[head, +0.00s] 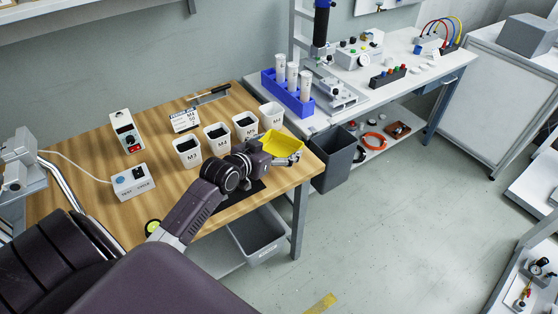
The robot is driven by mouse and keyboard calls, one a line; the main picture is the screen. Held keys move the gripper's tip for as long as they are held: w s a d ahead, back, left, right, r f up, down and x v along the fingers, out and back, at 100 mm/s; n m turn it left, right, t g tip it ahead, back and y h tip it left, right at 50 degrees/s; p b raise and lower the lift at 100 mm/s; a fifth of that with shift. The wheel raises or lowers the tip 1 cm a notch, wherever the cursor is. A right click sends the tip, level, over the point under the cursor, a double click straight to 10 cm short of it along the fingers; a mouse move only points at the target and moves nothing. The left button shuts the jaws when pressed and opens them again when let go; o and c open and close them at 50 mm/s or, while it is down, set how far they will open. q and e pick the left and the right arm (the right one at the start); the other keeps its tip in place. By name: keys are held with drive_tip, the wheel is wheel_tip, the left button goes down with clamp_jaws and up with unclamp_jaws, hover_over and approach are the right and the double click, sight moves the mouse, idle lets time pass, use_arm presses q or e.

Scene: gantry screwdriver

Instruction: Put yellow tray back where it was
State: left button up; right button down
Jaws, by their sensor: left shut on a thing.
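The yellow tray (280,143) is near the right end of the wooden table (90,160). My left gripper (288,158) reaches across the table from the left and is shut on the tray's near side. The wrist and gripper hide part of the tray's left and near sides. I cannot tell whether the tray rests on the table or hangs just above it. A dark mat (238,196) lies under my left forearm at the table's near edge. My right gripper is not in view.
Several white labelled cups, including one marked M3 (187,152), stand in a row behind my left wrist. A control box (133,181) and a power unit (126,131) stand at the left. A grey bin (338,160) stands beyond the table's right edge.

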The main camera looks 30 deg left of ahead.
use_arm(q)
drive_tip(key=shift+f, duration=2.85)
drive_tip(key=shift+b, duration=0.3)
drive_tip(key=shift+f, duration=0.1)
drive_tip(key=o, duration=1.2)
drive_tip(key=v, duration=1.2)
